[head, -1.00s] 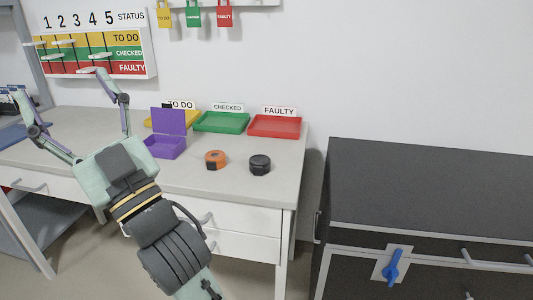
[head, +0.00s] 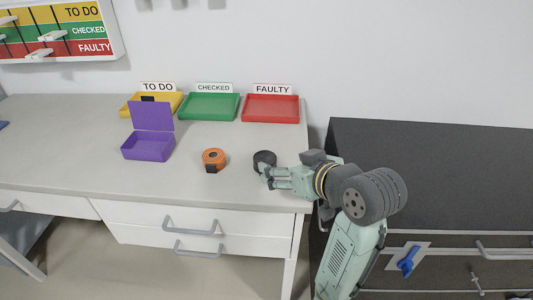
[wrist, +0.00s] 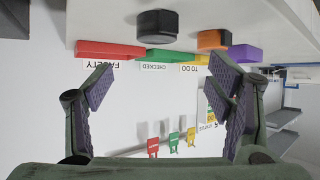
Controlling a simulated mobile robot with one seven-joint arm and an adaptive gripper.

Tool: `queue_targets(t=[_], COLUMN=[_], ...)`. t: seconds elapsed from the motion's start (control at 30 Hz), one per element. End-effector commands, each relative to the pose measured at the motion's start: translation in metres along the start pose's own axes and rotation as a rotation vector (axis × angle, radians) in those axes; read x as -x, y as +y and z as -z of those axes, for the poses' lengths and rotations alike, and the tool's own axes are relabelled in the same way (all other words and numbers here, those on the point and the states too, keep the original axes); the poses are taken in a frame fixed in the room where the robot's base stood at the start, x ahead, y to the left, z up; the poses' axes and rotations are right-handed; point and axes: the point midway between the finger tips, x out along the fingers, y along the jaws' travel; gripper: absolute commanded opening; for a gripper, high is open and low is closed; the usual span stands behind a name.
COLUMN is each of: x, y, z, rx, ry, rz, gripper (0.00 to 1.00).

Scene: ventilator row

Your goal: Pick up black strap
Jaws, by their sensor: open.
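The black strap (head: 264,160) is a dark rolled coil on the light worktop, right of the orange strap. In the head view my gripper (head: 265,176) is at its near side, with the fingers partly overlapping its front edge; I cannot tell whether they touch it. In the wrist view the black strap (wrist: 157,24) shows at the top, beyond the spread fingers. My gripper (wrist: 166,92) is open, with nothing between its fingers.
An orange strap (head: 213,157) and an open purple box (head: 148,147) stand to the left. Yellow (head: 178,104), green (head: 209,108) and red (head: 270,109) trays line the back. A dark cabinet (head: 440,165) stands right of the worktop.

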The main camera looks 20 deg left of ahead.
Motion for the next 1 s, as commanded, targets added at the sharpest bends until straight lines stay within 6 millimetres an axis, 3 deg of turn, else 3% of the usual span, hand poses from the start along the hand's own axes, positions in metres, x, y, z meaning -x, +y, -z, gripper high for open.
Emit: queue_targets(t=[0.3, 0.53, 0.8, 1.0], x=[-0.045, -0.063, -0.101, -0.107], y=[0.0, 0.001, 0.005, 0.005], z=[-0.003, -0.003, -0.005, -0.005], rx=[-0.003, -0.003, -0.003, -0.001], ry=[-0.009, -0.008, -0.007, -0.006], rz=[0.005, 0.003, 0.003, 0.001], gripper=[0.74, 0.74, 0.74, 0.74])
